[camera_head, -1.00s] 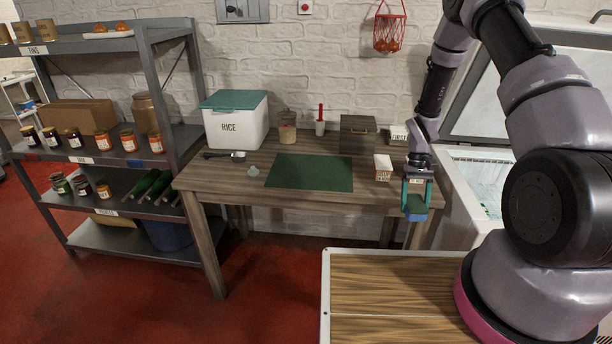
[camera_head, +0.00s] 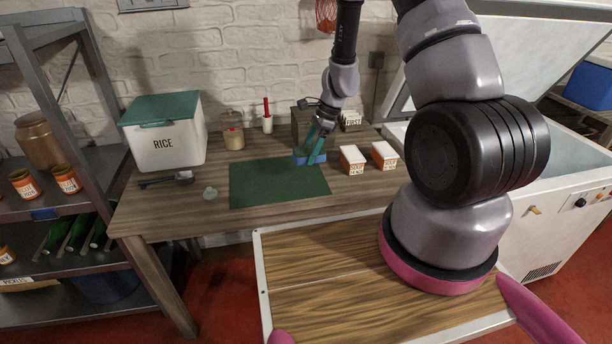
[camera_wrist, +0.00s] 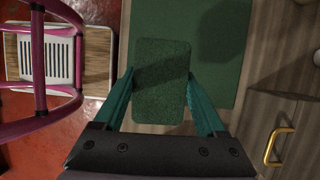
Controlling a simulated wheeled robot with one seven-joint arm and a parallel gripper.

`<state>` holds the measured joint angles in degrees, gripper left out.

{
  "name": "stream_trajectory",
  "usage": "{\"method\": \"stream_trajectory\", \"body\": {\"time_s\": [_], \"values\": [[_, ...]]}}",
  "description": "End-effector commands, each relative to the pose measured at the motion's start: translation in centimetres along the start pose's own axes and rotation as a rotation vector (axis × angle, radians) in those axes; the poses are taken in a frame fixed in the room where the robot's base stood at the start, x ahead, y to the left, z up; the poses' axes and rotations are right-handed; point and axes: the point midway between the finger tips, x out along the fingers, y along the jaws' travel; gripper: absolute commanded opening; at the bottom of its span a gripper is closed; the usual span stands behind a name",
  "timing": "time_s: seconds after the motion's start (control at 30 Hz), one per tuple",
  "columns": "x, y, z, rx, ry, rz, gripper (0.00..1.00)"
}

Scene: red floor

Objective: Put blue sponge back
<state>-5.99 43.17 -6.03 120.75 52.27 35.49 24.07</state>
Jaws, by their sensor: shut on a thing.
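The blue sponge (camera_head: 310,158) is held between the teal fingers of my gripper (camera_head: 316,146), near the far right corner of the dark green mat (camera_head: 260,186) on the wooden table. In the wrist view the sponge shows a dark green textured face (camera_wrist: 161,75), with the gripper fingers (camera_wrist: 161,95) on both sides of it. The green mat (camera_wrist: 222,25) lies beyond and below it. I cannot tell whether the sponge touches the mat or hangs just above it.
A dark box (camera_head: 303,120) stands close behind my gripper. Two small white-and-orange cartons (camera_head: 352,160) (camera_head: 384,155) are to the right. A rice bin (camera_head: 165,140), a jar (camera_head: 234,138), a black scoop (camera_head: 160,182) and a small pale object (camera_head: 210,193) are left. Most of the mat is clear.

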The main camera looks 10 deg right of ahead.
Motion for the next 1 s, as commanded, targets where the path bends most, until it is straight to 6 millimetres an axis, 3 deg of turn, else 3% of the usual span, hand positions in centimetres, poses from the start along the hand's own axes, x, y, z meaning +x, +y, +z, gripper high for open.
{"method": "stream_trajectory", "body": {"time_s": [0.2, 0.47, 0.7, 1.0], "values": [[3.6, 0.1, -1.5, 0.024, -0.002, -0.002, 0.29], [5.7, 0.0, -2.3, 0.019, -0.002, -0.003, 0.29], [8.7, 0.0, -3.6, 0.02, -0.003, -0.003, 0.29], [9.0, 0.0, -3.7, 0.017, -0.002, -0.004, 0.29]]}}
